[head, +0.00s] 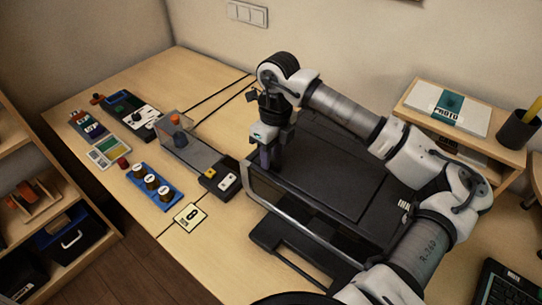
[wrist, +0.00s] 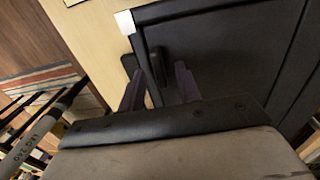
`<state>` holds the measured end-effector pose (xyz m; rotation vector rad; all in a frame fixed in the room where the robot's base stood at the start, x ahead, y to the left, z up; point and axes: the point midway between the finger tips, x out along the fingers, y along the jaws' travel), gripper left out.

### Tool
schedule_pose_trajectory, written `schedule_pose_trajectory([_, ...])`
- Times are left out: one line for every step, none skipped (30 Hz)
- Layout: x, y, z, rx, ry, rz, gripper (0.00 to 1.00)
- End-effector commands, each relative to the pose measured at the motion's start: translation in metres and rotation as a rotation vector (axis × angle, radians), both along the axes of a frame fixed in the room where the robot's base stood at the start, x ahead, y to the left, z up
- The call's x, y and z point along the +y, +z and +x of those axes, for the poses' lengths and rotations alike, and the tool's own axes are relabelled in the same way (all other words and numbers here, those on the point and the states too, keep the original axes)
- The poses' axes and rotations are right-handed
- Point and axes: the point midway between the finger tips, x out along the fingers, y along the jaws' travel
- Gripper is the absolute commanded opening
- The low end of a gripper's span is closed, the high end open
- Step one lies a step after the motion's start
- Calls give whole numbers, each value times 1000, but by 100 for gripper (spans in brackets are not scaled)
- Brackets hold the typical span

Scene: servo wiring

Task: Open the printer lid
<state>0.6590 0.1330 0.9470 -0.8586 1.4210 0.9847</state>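The black printer (head: 345,225) stands on the desk in the head view, with a grey bar along its front edge. Its flat dark lid (head: 335,175) looks closed; it also fills the upper right of the wrist view (wrist: 235,50). My gripper (head: 268,163) points down at the printer's left end. In the wrist view its two purple fingers (wrist: 158,88) are apart, and a small black upright handle (wrist: 158,65) shows between them near the lid's edge. Gaps seem to show on both sides of the handle, so contact is not clear. The fingertips are partly hidden in the head view.
A raised wooden shelf (head: 480,140) stands at the back right, with a keyboard (head: 505,285) in front.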

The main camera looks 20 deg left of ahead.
Motion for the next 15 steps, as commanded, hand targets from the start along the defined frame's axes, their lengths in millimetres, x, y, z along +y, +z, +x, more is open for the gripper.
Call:
schedule_pose_trajectory([0,-4,-2,-24,1,-10,34])
schedule_pose_trajectory([1,-6,-2,-36,2,-15,34])
schedule_pose_trajectory([1,-8,-3,-50,2,-20,34])
schedule_pose_trajectory([1,-9,-3,-59,1,-24,34])
schedule_pose_trajectory([1,-11,-3,-67,1,-27,34])
schedule_pose_trajectory([1,-12,-3,-74,1,-30,34])
schedule_pose_trajectory([1,-12,-3,-78,1,-31,34])
schedule_pose_trajectory([1,-13,-3,-82,0,-33,34])
schedule_pose_trajectory([1,-13,-3,-84,0,-34,34])
schedule_pose_trajectory([1,-13,-3,-86,0,-35,34])
schedule_pose_trajectory([1,-13,-3,-86,0,-35,34])
schedule_pose_trajectory([1,-13,-3,-86,0,-35,34])
schedule_pose_trajectory([1,-13,-3,-86,0,-36,34])
schedule_pose_trajectory([1,-13,-3,-86,0,-36,34])
schedule_pose_trajectory([1,-13,-3,-85,0,-35,34])
